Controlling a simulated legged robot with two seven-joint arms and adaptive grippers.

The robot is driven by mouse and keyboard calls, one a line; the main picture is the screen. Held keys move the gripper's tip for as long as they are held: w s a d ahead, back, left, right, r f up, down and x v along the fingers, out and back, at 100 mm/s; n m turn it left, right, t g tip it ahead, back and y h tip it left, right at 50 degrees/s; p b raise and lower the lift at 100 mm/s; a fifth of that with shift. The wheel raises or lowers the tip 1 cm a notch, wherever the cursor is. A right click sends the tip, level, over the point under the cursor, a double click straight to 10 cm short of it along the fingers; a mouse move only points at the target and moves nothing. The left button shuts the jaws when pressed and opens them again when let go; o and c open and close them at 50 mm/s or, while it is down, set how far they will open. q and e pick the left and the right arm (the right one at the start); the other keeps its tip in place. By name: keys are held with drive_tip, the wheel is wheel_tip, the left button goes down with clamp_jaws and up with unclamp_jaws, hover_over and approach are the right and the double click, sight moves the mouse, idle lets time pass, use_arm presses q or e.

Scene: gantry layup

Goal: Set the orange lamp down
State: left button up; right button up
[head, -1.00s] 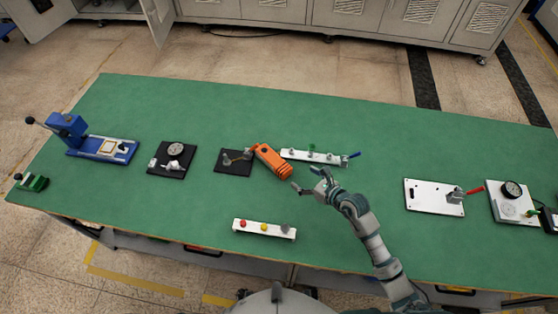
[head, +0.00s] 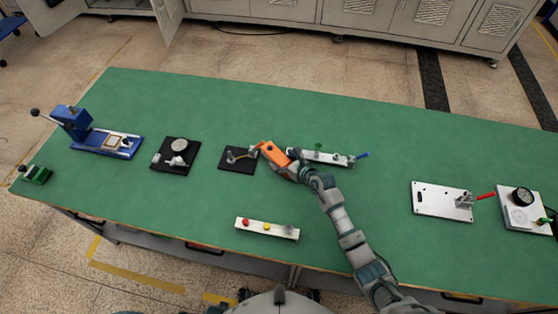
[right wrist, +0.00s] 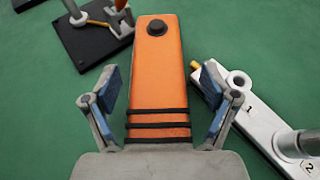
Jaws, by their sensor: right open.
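The orange lamp (head: 272,153) is a flat orange block with a dark round knob and dark bands at one end. It sits between the black plate with a small bracket and the white strip with valves. In the right wrist view the orange lamp (right wrist: 157,75) lies between the two blue-padded fingers. My right gripper (head: 292,168) is at the lamp's near right end. In the wrist view the right gripper (right wrist: 157,100) is open, with a finger on each side of the lamp and gaps beside it. The left gripper is not in view.
A black plate with bracket (head: 238,158) is left of the lamp, and a white valve strip (head: 325,158) right of it. A white strip with coloured buttons (head: 267,229) lies nearer. A white plate with red handle (head: 442,200) is at right. The green table (head: 370,220) is clear between.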

drive_tip(key=shift+c, duration=1)
drive_tip(key=shift+a, duration=0.1)
drive_tip(key=c, duration=1.2)
drive_tip(key=shift+c, duration=0.7)
drive_tip(key=shift+r, duration=0.1)
drive_tip(key=shift+r, duration=0.1)
